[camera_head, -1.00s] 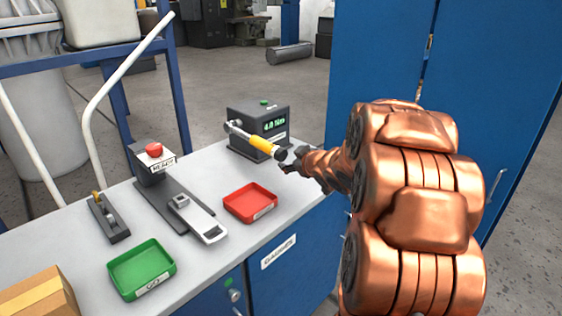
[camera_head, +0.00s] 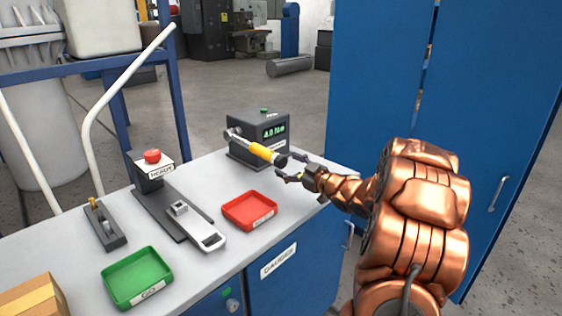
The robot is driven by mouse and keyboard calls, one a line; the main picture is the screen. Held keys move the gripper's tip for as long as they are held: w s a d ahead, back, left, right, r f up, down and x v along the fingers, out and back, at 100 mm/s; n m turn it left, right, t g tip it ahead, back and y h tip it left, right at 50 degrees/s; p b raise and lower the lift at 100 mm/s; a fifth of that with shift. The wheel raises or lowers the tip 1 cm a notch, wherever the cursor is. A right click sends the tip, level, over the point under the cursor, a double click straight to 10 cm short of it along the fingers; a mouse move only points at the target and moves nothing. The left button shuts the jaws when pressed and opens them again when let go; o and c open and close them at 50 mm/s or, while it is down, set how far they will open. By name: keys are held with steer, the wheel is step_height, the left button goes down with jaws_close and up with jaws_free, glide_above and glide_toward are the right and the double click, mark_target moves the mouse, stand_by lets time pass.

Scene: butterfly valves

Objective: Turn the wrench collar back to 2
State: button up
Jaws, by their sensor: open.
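The wrench (camera_head: 261,151) has a yellow grip and a dark collar (camera_head: 280,160) at its near end. Its metal head is at the dark tester box (camera_head: 258,132), whose green display appears to read 4.0 Nm. The collar's number marks are too small to read. My gripper (camera_head: 287,168) is open at the collar end of the wrench, with its fingers spread around or just beside that end. I cannot tell whether either finger touches it.
A red tray (camera_head: 249,223) and a green tray (camera_head: 137,291) sit on the grey bench (camera_head: 75,245). A stand with a red button (camera_head: 152,156) and a dark fixture (camera_head: 107,230) are at left. Tall blue cabinets (camera_head: 490,110) stand behind my arm.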

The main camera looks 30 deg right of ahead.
mark_target(283, 164)
steer(key=shift+x, duration=1.95)
steer(key=shift+c, duration=0.3)
steer(key=c, duration=1.1)
steer(key=shift+f, duration=0.1)
steer(key=shift+f, duration=0.1)
